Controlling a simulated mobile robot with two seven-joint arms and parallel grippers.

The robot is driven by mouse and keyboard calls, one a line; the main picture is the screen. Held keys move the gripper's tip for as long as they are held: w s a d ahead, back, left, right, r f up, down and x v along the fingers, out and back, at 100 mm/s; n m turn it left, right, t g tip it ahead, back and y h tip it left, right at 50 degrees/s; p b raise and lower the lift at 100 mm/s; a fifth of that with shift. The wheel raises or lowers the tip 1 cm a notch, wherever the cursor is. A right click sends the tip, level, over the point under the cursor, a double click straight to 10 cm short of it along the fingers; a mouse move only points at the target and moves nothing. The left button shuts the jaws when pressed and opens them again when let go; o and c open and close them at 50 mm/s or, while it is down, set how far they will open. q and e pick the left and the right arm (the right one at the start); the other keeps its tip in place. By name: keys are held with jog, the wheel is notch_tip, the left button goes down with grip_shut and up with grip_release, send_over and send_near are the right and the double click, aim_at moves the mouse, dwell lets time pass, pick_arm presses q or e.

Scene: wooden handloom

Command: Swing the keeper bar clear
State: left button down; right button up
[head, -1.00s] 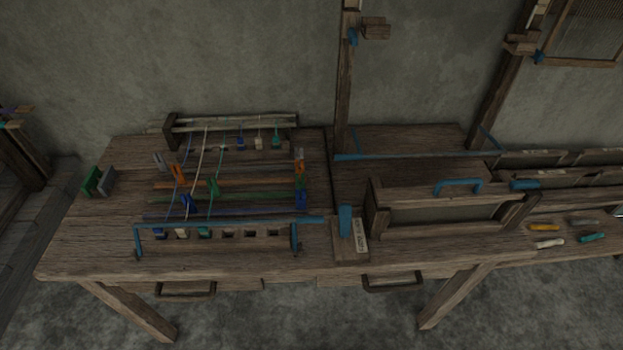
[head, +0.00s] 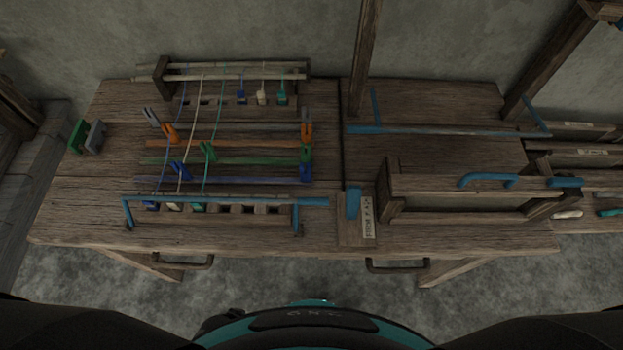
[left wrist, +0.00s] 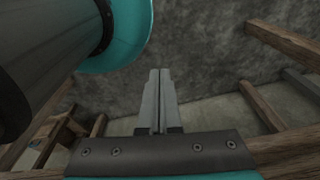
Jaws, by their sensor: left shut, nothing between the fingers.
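A bar with blue ends (head: 225,199) runs across the front row of slots on the loom bench, with a blue tab at its right end. It looks closed over the slots, and blue legs stand at both its ends. I take it to be the keeper bar. Three threads, blue, white and teal, run from the front row to the back rail (head: 235,72). My left gripper (left wrist: 159,100) is shut and empty in the left wrist view, over a blurred grey background, apart from the bar. Neither gripper shows in the head view.
Colored clips, such as a green one (head: 207,152), sit on rods mid-bench. A blue lever (head: 353,203) stands on a labelled block right of the bar. A wooden frame with a blue handle (head: 487,179) is farther right. Upright posts (head: 366,55) rise behind.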

pick_arm(q)
jog(key=w+d+r+p, duration=0.1)
jog(key=w+r+p, duration=0.1)
jog(key=w+r, duration=0.7)
notch_tip(320, 180, up, 31)
jog(key=w+t+p, duration=0.2)
jog(key=w+p, duration=0.1)
jog(key=p, duration=0.1)
jog(key=w+d+f+n+g, duration=0.1)
jog(key=w+d+f+n, duration=0.1)
jog(key=w+d, duration=1.4)
jog(key=shift+f+g, duration=0.4)
jog(key=shift+f, duration=0.3)
jog(key=shift+f, duration=0.1)
